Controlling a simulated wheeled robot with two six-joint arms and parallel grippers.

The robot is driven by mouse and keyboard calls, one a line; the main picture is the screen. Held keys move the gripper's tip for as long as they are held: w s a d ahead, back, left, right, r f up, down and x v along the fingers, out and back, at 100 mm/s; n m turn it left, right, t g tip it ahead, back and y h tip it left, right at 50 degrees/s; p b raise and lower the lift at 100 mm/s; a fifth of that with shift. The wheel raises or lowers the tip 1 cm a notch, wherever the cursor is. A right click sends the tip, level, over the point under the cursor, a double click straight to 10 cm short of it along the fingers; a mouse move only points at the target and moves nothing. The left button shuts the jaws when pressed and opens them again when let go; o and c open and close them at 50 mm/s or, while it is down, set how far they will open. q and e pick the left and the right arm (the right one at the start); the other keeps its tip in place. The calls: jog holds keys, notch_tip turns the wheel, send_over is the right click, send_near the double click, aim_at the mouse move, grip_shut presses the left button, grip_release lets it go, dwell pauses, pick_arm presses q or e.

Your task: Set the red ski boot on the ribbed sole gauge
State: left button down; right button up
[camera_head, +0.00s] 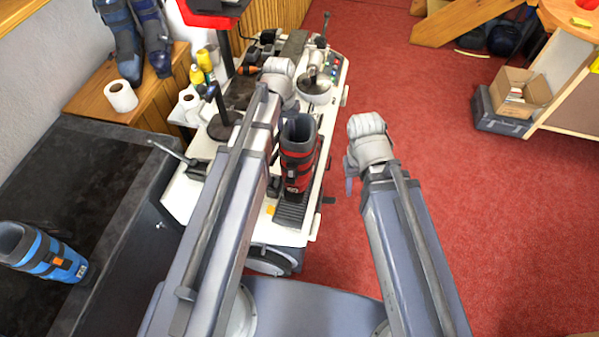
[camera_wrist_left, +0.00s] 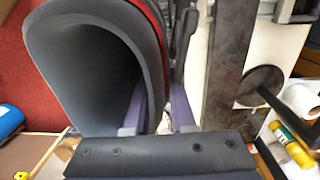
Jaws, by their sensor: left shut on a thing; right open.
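The red ski boot (camera_head: 297,172) with a black cuff stands upright over the bench in the head view. Its toe points toward me. The dark ribbed sole gauge (camera_head: 290,213) shows just in front of and below the toe. The boot hides the rest of it, and I cannot tell whether the sole touches it. My left gripper (camera_wrist_left: 158,112) is shut on the cuff wall of the boot. The left wrist view looks into the dark cuff opening (camera_wrist_left: 95,70). My right gripper (camera_head: 350,172) is open and empty, right of the boot and apart from it.
The white machine bench (camera_head: 185,200) carries levers and a round dish (camera_head: 314,92). A blue boot (camera_head: 42,252) is on the dark counter at left. Paper rolls (camera_head: 121,96) and yellow bottles (camera_head: 204,60) stand at upper left.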

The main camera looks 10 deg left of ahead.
pick_arm(q)
jog(key=shift+f+b, duration=3)
jog(key=shift+f, duration=0.2)
notch_tip(320, 180, down, 4)
jog(key=b, duration=0.3)
jog(key=shift+r+b, duration=0.25)
jog(key=shift+b, duration=0.1)
jog(key=shift+f, duration=0.15)
jog(key=c, duration=0.8)
grip_release()
jog(key=shift+o, duration=0.2)
jog(key=shift+r, duration=0.2)
